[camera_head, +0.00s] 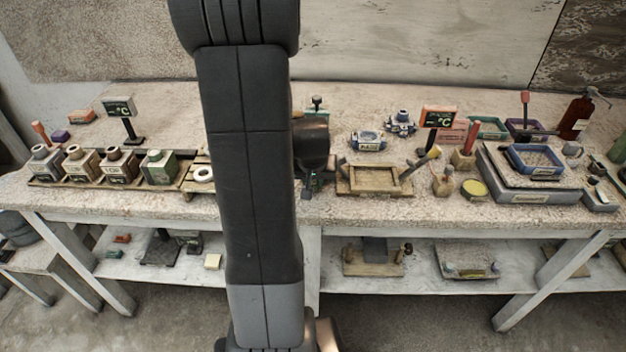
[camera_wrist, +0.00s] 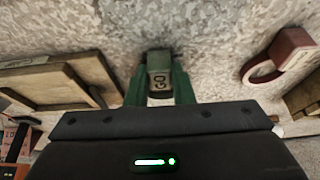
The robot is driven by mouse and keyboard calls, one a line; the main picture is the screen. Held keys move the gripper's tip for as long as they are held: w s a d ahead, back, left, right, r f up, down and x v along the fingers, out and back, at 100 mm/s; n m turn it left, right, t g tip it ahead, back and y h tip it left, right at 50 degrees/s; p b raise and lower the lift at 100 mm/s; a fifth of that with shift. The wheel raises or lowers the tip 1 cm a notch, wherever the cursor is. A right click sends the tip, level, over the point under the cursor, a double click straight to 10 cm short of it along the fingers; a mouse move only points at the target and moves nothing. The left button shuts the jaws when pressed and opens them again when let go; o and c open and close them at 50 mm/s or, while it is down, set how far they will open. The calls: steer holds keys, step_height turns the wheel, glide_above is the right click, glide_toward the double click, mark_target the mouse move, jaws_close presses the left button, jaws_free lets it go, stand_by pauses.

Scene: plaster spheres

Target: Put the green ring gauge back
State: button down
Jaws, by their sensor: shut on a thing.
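In the head view, my gripper (camera_head: 309,186) hangs low over the bench, largely hidden by my arm, and the gauge cannot be made out clearly.
An empty wooden tray (camera_head: 372,191) lies right of my gripper; it also shows in the wrist view (camera_wrist: 52,103). A wooden rack (camera_head: 110,183) of bottles and a white ring (camera_head: 203,174) are to the left. A scale (camera_head: 528,189) stands right. Bare table surrounds my fingers.

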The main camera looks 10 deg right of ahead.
steer(key=shift+f, duration=0.2)
steer(key=c, duration=1.3)
jaws_free()
steer(key=shift+o, duration=0.2)
steer(key=shift+r, duration=0.15)
steer(key=shift+r, duration=0.2)
steer(key=v, duration=1.1)
steer(key=shift+s+r, duration=0.3)
steer(key=shift+a, duration=0.1)
